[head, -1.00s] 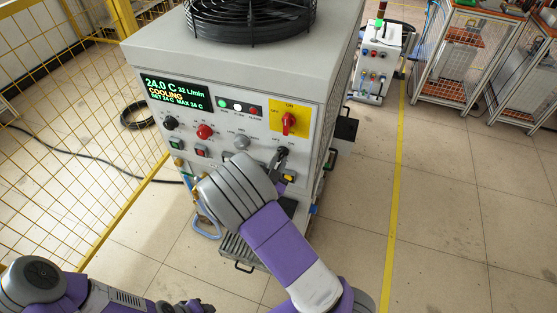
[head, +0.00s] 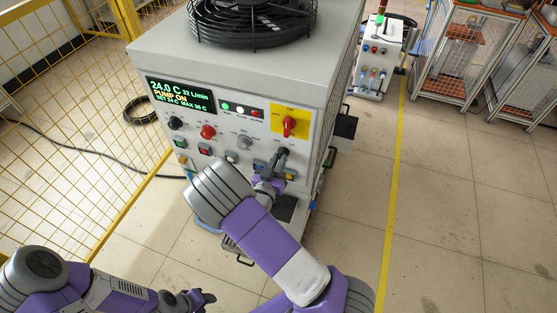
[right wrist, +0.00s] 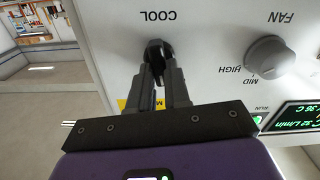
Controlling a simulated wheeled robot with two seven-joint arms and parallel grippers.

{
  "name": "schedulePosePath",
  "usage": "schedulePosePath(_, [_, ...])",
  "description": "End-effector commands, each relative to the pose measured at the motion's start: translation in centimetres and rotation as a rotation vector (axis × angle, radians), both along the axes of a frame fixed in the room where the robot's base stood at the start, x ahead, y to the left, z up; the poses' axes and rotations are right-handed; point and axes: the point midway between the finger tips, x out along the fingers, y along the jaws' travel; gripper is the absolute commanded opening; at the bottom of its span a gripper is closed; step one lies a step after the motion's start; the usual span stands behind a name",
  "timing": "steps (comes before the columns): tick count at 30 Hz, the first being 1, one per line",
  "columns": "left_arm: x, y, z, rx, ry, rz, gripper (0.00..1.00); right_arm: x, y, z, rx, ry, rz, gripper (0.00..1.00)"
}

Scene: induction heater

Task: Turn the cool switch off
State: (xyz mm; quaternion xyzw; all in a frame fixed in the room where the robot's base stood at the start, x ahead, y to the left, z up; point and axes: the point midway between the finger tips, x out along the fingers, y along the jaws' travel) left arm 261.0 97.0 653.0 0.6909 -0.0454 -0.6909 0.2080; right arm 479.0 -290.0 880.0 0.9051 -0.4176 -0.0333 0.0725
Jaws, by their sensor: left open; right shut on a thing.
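The cool switch (head: 285,151) is a black knob low on the right of the heater cabinet's front panel. The right wrist view shows the knob (right wrist: 157,45) upside down, beside the label COOL. My right gripper (right wrist: 160,68) is shut on this knob, one finger on each side. Its fingers partly cover the knob, so its exact pointing is hard to read. In the head view my right gripper (head: 279,160) reaches the panel from below. The display (head: 180,95) reads 24.0 C, 32 L/min, PUMP ON. My left gripper (head: 203,298) is open and empty, low over the floor, away from the cabinet.
A red rotary switch on a yellow plate (head: 276,114) sits just above the cool switch. The fan knob (right wrist: 267,57) is close beside my right gripper. A yellow mesh fence (head: 60,130) stands at the left.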

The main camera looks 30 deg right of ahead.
Motion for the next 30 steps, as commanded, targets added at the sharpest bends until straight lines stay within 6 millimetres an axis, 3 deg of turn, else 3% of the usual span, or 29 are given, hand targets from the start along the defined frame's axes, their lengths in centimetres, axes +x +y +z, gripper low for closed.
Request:
schedulePosePath(12, [0.0, 0.0, 0.0, 0.000, 0.000, 0.000, 0.43, -0.1, 0.0, -0.2, -0.003, 0.010, 0.000, 0.00])
schedulePosePath(13, [0.0, 0.0, 0.0, 0.000, 0.000, 0.000, 0.43, -0.1, 0.0, -0.2, -0.003, 0.010, 0.000, 0.20])
schedulePosePath(18, [0.0, 0.0, 0.0, 0.000, 0.000, 0.000, 0.43, 0.0, 0.0, -0.1, -0.004, 0.008, 0.001, 0.43])
schedulePosePath(26, [0.0, 0.0, 0.1, 0.000, 0.000, 0.000, 0.43, -0.1, 0.1, -0.1, -0.004, 0.007, 0.001, 0.43])
schedulePosePath(30, [0.0, 0.0, 0.3, 0.000, 0.000, 0.000, 0.43, -0.8, 1.1, 0.0, -0.004, 0.009, 0.004, 0.43])
